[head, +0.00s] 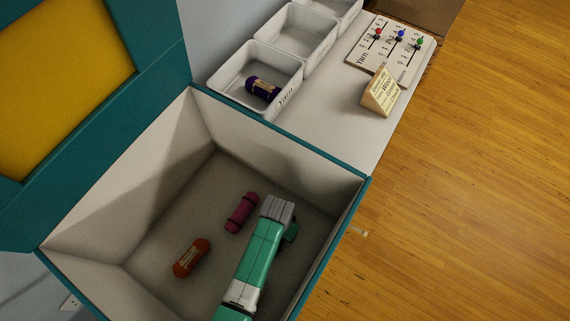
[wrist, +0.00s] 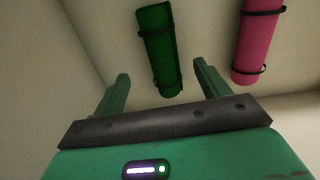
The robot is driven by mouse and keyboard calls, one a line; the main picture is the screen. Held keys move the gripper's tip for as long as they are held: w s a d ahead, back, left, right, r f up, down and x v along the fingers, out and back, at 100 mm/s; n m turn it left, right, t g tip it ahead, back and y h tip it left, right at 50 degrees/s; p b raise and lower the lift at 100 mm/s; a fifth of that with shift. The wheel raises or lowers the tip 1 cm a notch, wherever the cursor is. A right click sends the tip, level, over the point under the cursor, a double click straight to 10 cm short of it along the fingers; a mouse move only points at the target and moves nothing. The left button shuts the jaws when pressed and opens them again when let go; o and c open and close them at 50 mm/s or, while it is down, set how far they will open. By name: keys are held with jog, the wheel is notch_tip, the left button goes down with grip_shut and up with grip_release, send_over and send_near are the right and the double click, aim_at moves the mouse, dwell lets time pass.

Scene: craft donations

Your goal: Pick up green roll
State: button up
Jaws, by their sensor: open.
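The green roll (wrist: 160,48) lies on the box floor in the wrist view, a dark green cylinder with black bands. My gripper (wrist: 161,72) is open and empty. Its two fingers point toward the roll, and the roll's near end appears between the fingertips. I cannot tell how much height separates them. In the head view my arm reaches into the box and hides the fingers. A small dark green patch (head: 291,232) shows beside the arm, and I cannot tell whether it is the roll or my gripper.
A pink roll (head: 241,212) lies left of my arm and also shows in the wrist view (wrist: 257,42). An orange roll (head: 192,257) lies nearby. The teal box (head: 275,137) has tall walls around my arm. Behind it, a white tray (head: 231,73) holds a purple roll (head: 263,88).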

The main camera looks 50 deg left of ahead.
notch_tip(320, 180, down, 2)
jog(key=shift+f+b, duration=0.2)
jog(key=shift+b, duration=0.3)
jog(key=f+b, duration=0.2)
jog(key=f, duration=0.1)
jog(key=f+b, duration=0.1)
jog(key=shift+w+a+f, duration=0.25)
jog(key=shift+w+a, duration=0.05)
jog(key=shift+w, duration=0.05)
jog(key=shift+f, duration=0.3)
jog(key=c, duration=1.1)
